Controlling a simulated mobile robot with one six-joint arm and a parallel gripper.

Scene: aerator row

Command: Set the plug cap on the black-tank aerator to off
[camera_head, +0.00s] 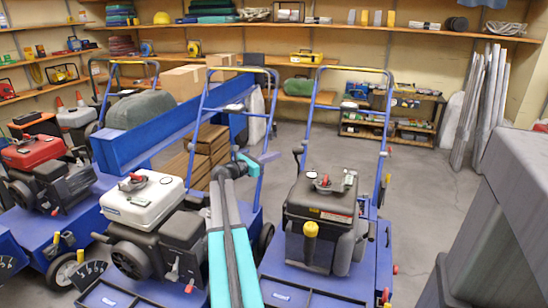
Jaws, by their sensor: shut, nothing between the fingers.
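The black-tank aerator (321,209) stands right of centre on a blue deck, with a blue handle frame behind it. A yellow-topped upright part (311,230) is on the front of its engine; it may be the plug cap, but I cannot tell its setting. A grey and red filler cap (323,183) sits on top of the tank. My arm reaches up from the bottom centre, left of the black tank. My gripper (267,157) appears as a small teal end beyond the dark wrist, up and left of the black tank. It is shut and empty, apart from the engine.
A white-tank aerator (143,196) stands close left of my arm, and a red-tank one (39,151) farther left. Tall blue handle frames (383,140) rise behind. A large grey block (515,205) fills the right foreground. Clear floor (425,195) lies between.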

